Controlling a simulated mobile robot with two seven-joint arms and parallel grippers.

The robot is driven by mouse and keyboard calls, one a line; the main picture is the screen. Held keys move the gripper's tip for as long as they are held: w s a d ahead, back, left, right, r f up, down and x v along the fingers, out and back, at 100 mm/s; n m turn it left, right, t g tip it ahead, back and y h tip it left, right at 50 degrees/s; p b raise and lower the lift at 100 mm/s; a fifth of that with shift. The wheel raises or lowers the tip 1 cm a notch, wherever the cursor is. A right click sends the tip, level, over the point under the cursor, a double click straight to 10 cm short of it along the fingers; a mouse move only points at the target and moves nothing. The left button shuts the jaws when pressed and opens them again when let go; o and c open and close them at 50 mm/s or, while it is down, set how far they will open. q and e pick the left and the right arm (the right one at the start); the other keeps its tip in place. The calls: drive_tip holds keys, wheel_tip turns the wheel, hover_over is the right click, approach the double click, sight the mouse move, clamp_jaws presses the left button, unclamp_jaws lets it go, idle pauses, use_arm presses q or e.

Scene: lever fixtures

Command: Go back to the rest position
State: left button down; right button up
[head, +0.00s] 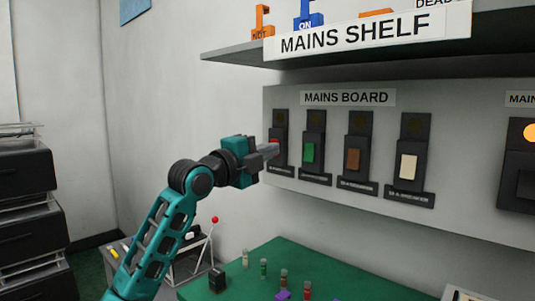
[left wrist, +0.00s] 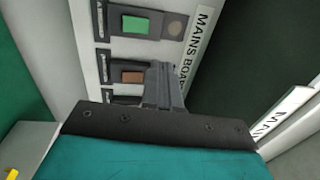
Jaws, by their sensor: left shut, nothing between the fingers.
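My left gripper (head: 271,150) is raised in front of the leftmost switch of the mains board (head: 346,97) in the head view. Its fingers are shut and empty. They cover part of that switch, and a bit of red shows beside them. I cannot tell whether they touch it. In the left wrist view the shut fingers (left wrist: 163,80) point at the board, near the brown switch (left wrist: 132,77) and the green switch (left wrist: 136,25). My right gripper is not in view.
The mains shelf (head: 352,38) juts out above the board and holds orange and blue lever pieces. A green table (head: 340,275) with several small items stands below. A red-knobbed lever (head: 214,221) stands beside my arm. Black drawers (head: 30,230) are at the left.

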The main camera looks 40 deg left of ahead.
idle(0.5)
use_arm(q)
drive_tip(key=s+d+f+n+g, duration=0.2)
drive_tip(key=s+d+f+g, duration=0.15)
drive_tip(key=f, duration=0.65)
drive_tip(key=s+d+f+n+g, duration=0.2)
drive_tip(key=d+f+n, duration=0.15)
drive_tip(key=f, duration=0.65)
drive_tip(key=s+d+f+n+g, duration=0.1)
drive_tip(key=s+d+f+g, duration=0.3)
drive_tip(key=f, duration=0.6)
drive_tip(key=s+d+f+n+g, duration=0.25)
drive_tip(key=s+f+n, duration=0.2)
drive_tip(key=s, duration=0.35)
drive_tip(key=s+d+f+n+g+y, duration=0.1)
drive_tip(key=s+d+f+n+g, duration=0.15)
drive_tip(key=s+f, duration=0.35)
drive_tip(key=s+d+f+n+g, duration=0.2)
drive_tip(key=s+d+f+n, duration=0.15)
drive_tip(key=s, duration=0.55)
drive_tip(key=w+d+f+t+h, duration=0.1)
drive_tip(key=w+d+f+t, duration=0.1)
drive_tip(key=w+f+t, duration=0.6)
drive_tip(key=shift+w+d+f+m, duration=0.15)
drive_tip(key=shift+d+f+m, duration=0.1)
drive_tip(key=shift+f+m, duration=0.05)
drive_tip(key=shift+w+d+h, duration=0.1)
drive_tip(key=shift+h, duration=0.2)
